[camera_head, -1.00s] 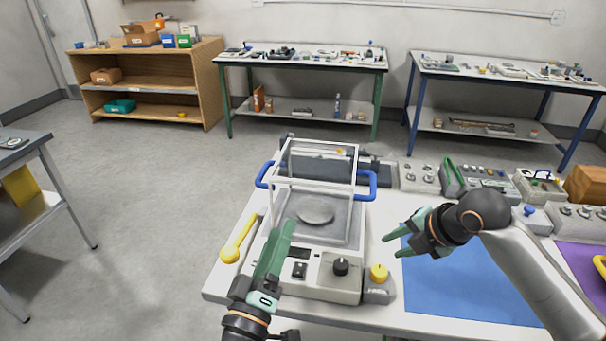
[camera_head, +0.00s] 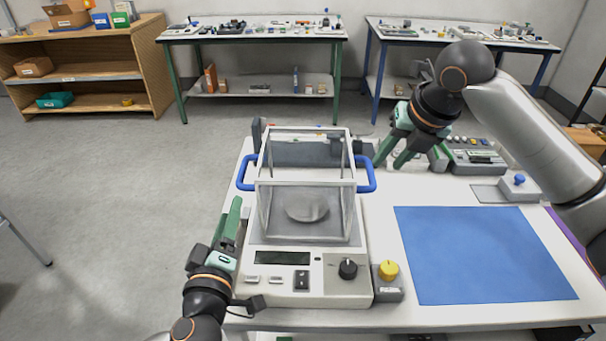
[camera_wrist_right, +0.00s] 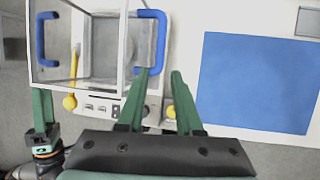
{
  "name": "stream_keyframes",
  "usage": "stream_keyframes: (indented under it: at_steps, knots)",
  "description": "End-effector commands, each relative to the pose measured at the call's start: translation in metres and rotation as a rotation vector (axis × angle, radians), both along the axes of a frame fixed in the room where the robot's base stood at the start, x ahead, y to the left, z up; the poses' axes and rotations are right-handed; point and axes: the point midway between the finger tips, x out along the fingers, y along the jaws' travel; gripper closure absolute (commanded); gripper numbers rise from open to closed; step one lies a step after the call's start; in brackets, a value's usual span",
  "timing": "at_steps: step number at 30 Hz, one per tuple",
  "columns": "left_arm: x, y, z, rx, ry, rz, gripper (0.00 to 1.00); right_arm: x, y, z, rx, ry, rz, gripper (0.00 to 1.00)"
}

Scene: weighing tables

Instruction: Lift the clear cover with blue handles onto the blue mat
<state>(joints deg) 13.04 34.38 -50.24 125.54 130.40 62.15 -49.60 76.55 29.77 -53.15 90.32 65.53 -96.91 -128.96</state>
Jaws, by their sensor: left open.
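The clear cover (camera_head: 305,183), a box with pale edges, stands over the round pan of the white scale (camera_head: 330,290) in the head view. It has a left blue handle (camera_head: 246,172) and a right blue handle (camera_head: 369,174). My left gripper (camera_head: 234,213) is open and empty, just below the left handle. My right gripper (camera_head: 382,160) is open and empty, near the right handle at its far right side. In the right wrist view, the right handle (camera_wrist_right: 160,42) lies ahead of its parted fingers (camera_wrist_right: 157,75). The blue mat (camera_head: 480,255) lies bare, right of the scale.
A yellow knob (camera_head: 388,270) on a grey block sits beside the scale, between it and the mat. Grey control boxes (camera_head: 475,157) stand behind the mat. A yellow-ended stick (camera_wrist_right: 72,85) lies left of the scale in the wrist view.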

Motion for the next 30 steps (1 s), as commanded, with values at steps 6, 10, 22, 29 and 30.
stream_keyframes:
  at_steps: [6,10,22,29,30]
  knots:
    - [0.004,0.000,0.000,0.001,-0.001,0.000,0.45,0.002,0.001,-0.004,0.001,0.000,-0.002,0.65]
    - [0.019,0.000,0.001,0.002,-0.004,0.001,0.45,0.007,0.004,-0.018,0.002,0.002,-0.002,0.65]
    - [0.095,0.001,0.001,0.001,-0.003,0.001,0.45,0.036,0.018,-0.086,0.002,0.001,-0.002,0.65]
    - [0.119,0.001,0.000,-0.001,-0.002,0.000,0.45,0.045,0.023,-0.108,0.002,-0.001,-0.002,0.65]
    - [0.121,0.001,0.000,-0.001,-0.002,0.000,0.45,0.046,0.023,-0.110,0.002,-0.001,-0.002,0.65]
